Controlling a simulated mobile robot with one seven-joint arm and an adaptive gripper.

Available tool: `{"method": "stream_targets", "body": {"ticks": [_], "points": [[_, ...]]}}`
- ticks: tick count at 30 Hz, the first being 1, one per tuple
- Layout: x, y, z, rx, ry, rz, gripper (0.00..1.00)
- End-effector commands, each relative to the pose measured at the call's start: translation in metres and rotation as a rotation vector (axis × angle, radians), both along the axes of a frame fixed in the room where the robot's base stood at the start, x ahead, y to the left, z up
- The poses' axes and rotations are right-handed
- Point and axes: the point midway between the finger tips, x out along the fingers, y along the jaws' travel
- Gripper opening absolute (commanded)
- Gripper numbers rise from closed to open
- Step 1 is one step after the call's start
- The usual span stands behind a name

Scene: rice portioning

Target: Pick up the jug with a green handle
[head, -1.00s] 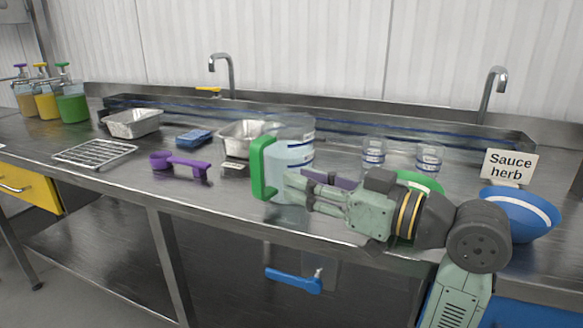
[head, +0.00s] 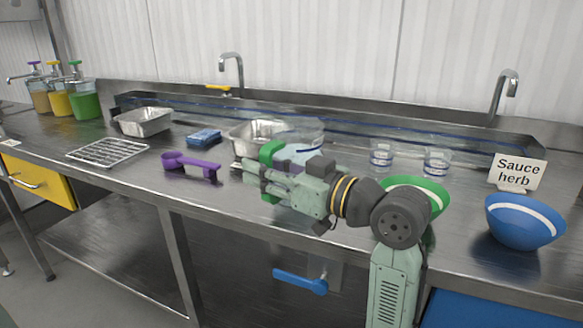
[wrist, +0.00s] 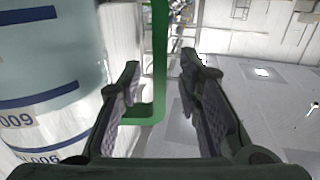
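The jug (head: 305,150) is clear with blue bands and a green handle (head: 271,152), and stands on the steel counter behind my gripper. My gripper (head: 259,178) reaches left across the front of the jug at handle height and hides much of it. In the wrist view the jug body (wrist: 50,75) fills the left side. The green handle (wrist: 159,60) runs down between my two open fingers (wrist: 160,80), apart from both of them. I cannot tell how deep the handle sits between the fingertips.
A purple scoop (head: 192,166) lies left of my gripper. Two clear cups (head: 381,157), a green bowl (head: 437,195), a blue bowl (head: 525,222) and a sign (head: 517,172) stand to the right. The counter between scoop and front edge is clear.

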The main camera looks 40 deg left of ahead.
Motion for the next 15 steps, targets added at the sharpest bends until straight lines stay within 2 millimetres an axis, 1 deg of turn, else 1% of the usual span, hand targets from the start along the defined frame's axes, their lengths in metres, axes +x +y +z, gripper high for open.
{"method": "stream_targets", "body": {"ticks": [2, 15], "points": [[0.0001, -0.0002, -0.0001, 0.0, 0.0, 0.0, 0.31], [0.0, -0.0006, 0.0, 0.0, 0.0, 0.0, 0.02]]}}
